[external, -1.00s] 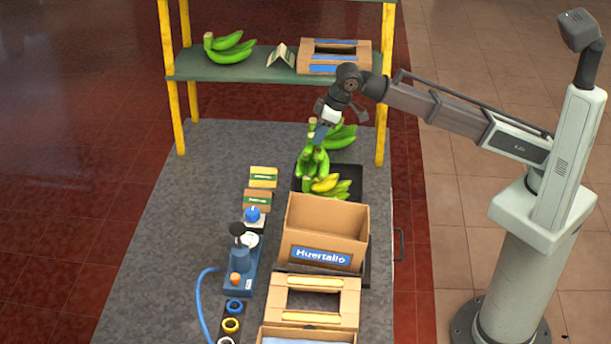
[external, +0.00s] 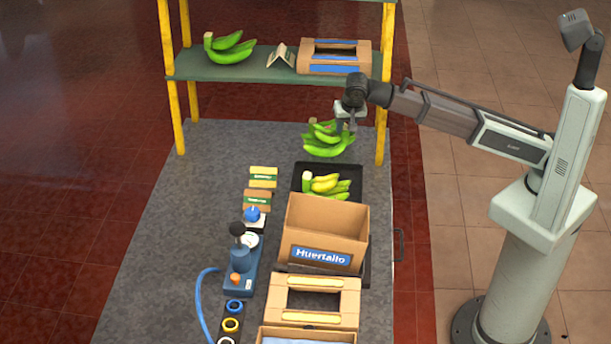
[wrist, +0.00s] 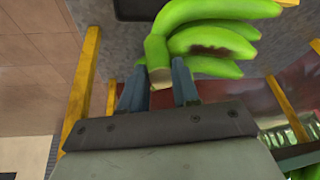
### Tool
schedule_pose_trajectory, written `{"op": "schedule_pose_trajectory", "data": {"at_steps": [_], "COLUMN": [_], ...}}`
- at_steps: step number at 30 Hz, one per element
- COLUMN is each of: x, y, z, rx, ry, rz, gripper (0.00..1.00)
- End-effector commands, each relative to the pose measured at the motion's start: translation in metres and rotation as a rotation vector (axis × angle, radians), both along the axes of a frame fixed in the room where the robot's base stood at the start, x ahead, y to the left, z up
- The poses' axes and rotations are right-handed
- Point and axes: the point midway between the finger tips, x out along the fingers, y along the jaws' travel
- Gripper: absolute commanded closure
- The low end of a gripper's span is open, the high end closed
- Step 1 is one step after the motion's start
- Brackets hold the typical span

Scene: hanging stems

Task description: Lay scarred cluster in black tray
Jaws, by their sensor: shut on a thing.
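My gripper (external: 347,120) is shut on the stem end of a green banana cluster (external: 326,148), above the far part of the table. In the wrist view the cluster (wrist: 205,68) shows a dark brown scar on one finger, and its cut crown is between my two fingertips (wrist: 159,80). The black tray (external: 352,172) lies nearer the camera, apart from the held cluster. It holds a yellow-green cluster (external: 325,184). A dark edge, likely the tray (wrist: 138,9), shows at the top of the wrist view. I cannot tell whether another green cluster is behind the held one.
An open cardboard box (external: 322,258) stands just in front of the tray. A blue device (external: 241,262) and label cards (external: 260,183) are left of it. Yellow posts (external: 383,95) carry a shelf (external: 280,70) with bananas (external: 230,50) and a carton. The table's left side is clear.

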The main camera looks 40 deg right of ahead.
Motion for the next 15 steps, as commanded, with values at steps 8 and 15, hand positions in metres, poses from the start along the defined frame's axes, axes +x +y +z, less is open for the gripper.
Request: {"op": "schedule_pose_trajectory", "data": {"at_steps": [8,15], "x": [0.001,0.000], "y": [-0.003,-0.003], "z": [-0.012,-0.033], "rx": [0.002,0.002], "ry": [-0.002,-0.003], "rz": [-0.020,-0.018], "gripper": [1.00,1.00]}}
